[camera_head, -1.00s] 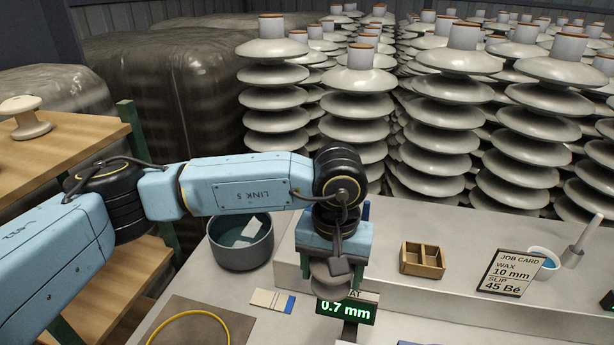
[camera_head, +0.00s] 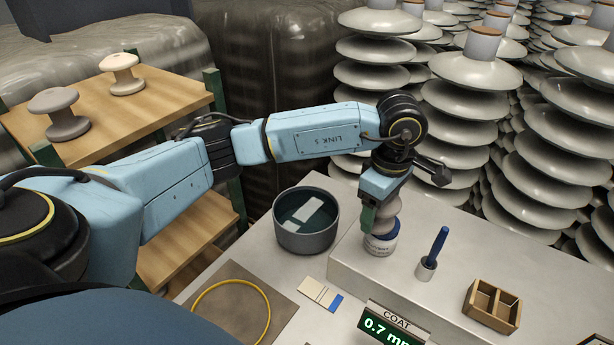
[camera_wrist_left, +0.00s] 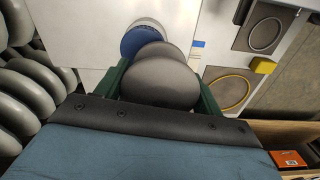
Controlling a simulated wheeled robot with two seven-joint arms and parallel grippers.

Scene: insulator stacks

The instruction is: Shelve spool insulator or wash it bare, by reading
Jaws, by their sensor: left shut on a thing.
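My left gripper (camera_head: 378,212) is shut on a grey spool insulator (camera_head: 388,210). In the left wrist view the spool (camera_wrist_left: 160,82) sits between the green fingers. A grey spool (camera_head: 58,112) and a cream spool (camera_head: 122,74) stand on the wooden shelf's upper board (camera_head: 150,112). A dark wash bowl (camera_head: 306,240) holds liquid and a pale rectangular patch. The coat display (camera_head: 388,328) reads 0.7 mm, its right edge cut off. My right gripper is out of view.
A blue-handled tool stands in a small cup (camera_head: 427,268). A two-compartment wooden box (camera_head: 492,306) is to its right. A striped card (camera_head: 320,294) and a mat with a yellow ring (camera_head: 232,284) lie in front. Tall insulator stacks crowd behind the bench.

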